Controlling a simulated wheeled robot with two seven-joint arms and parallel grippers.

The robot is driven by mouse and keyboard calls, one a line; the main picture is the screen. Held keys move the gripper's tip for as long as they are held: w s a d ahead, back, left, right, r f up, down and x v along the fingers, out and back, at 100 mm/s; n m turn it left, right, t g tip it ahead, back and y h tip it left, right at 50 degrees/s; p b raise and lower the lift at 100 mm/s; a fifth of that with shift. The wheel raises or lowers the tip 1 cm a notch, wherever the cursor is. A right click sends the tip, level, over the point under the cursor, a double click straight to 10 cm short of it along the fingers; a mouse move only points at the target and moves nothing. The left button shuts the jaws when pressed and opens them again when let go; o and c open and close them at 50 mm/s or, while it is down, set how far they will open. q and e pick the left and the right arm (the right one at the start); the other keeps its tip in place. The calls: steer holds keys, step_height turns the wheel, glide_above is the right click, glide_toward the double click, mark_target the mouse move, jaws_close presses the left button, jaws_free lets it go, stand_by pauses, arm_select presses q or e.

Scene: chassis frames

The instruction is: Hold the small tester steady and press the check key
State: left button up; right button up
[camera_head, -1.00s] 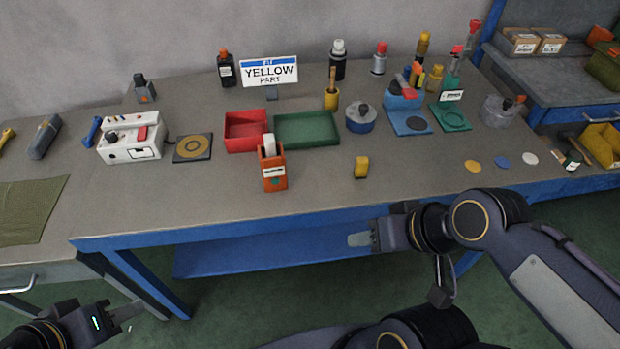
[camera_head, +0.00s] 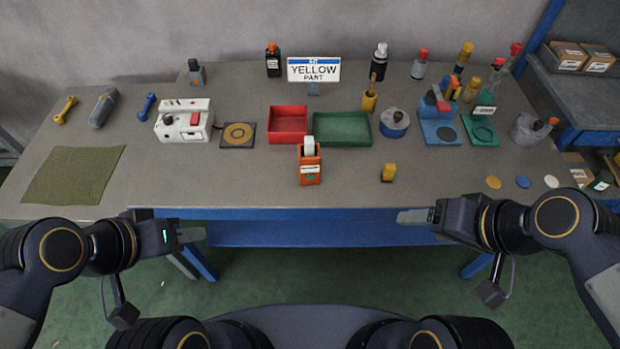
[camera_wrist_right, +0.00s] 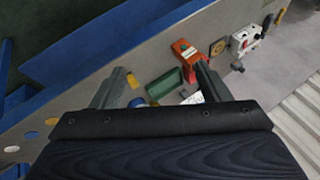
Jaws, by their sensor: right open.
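The small tester appears to be the white box (camera_head: 184,123) at the left of the bench. It has a dark knob, small coloured parts on top and a red key (camera_head: 195,119) on its right side. The right wrist view also shows the white box (camera_wrist_right: 243,42). My left gripper (camera_head: 192,235) hangs in front of the bench edge, below the tester and apart from it; its finger gap is not clear. My right gripper (camera_head: 412,216) is at the front edge, right of centre, far from the tester. Its fingers (camera_wrist_right: 163,85) are spread and empty.
A dark pad with an orange ring (camera_head: 238,135) lies right beside the tester. Red (camera_head: 288,125) and green (camera_head: 342,129) trays, an orange box (camera_head: 310,163) and a yellow block (camera_head: 388,172) stand further right. The bench front before the tester is clear.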

steer(key=w+a+f+m+g+y+b, duration=0.1)
steer(key=w+a+f+m+y+b, duration=0.1)
steer(key=w, duration=0.2)
steer(key=w+a+f+m+g+y+b, duration=0.1)
steer(key=w+a+f+m+y, duration=0.1)
steer(key=w+m, duration=0.15)
steer(key=m+t+y+b, duration=0.1)
steer(key=m+y+b, duration=0.5)
steer(key=m, duration=0.7)
glide_toward(313, 171)
steer(key=w+f, duration=0.2)
steer(key=shift+a+f+h+b, duration=0.15)
steer(key=shift+f+h+b, duration=0.25)
steer(key=b+x, duration=0.3)
steer(key=x, duration=0.6)
steer(key=shift+w+f, duration=0.1)
steer(key=shift+w, duration=0.05)
arm_select(q)
step_height(313, 171, down, 14)
arm_select(e)
steer(key=shift+w+a, duration=0.15)
steer(key=shift+a, duration=0.25)
arm_select(q)
steer(key=shift+r, duration=0.1)
arm_select(e)
steer(key=shift+c, duration=0.2)
steer(key=c, duration=0.3)
arm_select(q)
steer(key=shift+c, duration=0.3)
